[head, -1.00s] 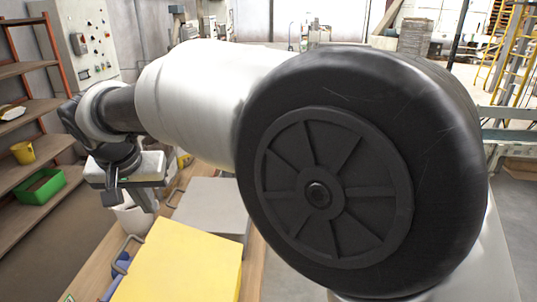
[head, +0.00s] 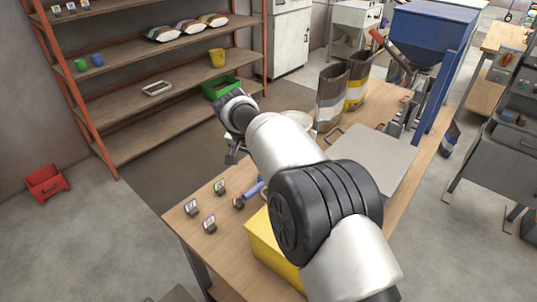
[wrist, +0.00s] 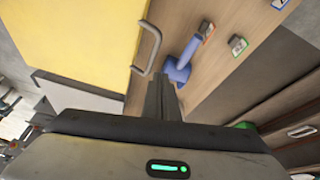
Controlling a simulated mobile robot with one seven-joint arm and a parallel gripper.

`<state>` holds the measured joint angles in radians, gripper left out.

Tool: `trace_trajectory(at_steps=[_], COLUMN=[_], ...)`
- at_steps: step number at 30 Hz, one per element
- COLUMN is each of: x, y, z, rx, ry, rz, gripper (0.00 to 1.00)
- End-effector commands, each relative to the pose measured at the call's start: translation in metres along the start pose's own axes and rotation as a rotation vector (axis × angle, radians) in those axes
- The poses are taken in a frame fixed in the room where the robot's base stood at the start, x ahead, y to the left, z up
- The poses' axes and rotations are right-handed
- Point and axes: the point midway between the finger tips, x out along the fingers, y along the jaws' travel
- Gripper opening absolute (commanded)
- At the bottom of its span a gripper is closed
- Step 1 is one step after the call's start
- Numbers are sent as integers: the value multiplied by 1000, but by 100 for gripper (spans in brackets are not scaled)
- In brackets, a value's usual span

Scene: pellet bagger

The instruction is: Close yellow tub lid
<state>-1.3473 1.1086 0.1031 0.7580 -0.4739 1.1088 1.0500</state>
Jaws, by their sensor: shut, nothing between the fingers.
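The yellow tub (head: 262,240) stands on the wooden bench, mostly hidden behind my arm in the head view. In the wrist view its flat yellow face (wrist: 75,40) fills the upper left, with a grey bar handle (wrist: 148,50) at its right edge. I cannot tell how far the lid is open. My gripper (head: 232,155) hangs over the far left edge of the bench, beyond the tub. In the wrist view its fingers (wrist: 160,90) are together and empty, apart from the handle in the picture.
A blue tool (wrist: 181,62) and small cards (head: 192,208) lie on the bench (head: 185,225) beside the tub. A grey tub (head: 375,155) with its own handle stands behind it. Bags (head: 332,95) and a blue hopper (head: 430,35) are farther back. Shelves (head: 150,95) stand at left.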

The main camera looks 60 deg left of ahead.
Motion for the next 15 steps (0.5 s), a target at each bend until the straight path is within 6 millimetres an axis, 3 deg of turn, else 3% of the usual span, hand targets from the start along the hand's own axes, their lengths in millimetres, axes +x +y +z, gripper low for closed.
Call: trace_trajectory(at_steps=[3,15], x=[18,50], y=[-6,-12], z=[7,18], rx=[-19,-16], ry=[-9,-9], rz=[44,40], gripper=[0,0])
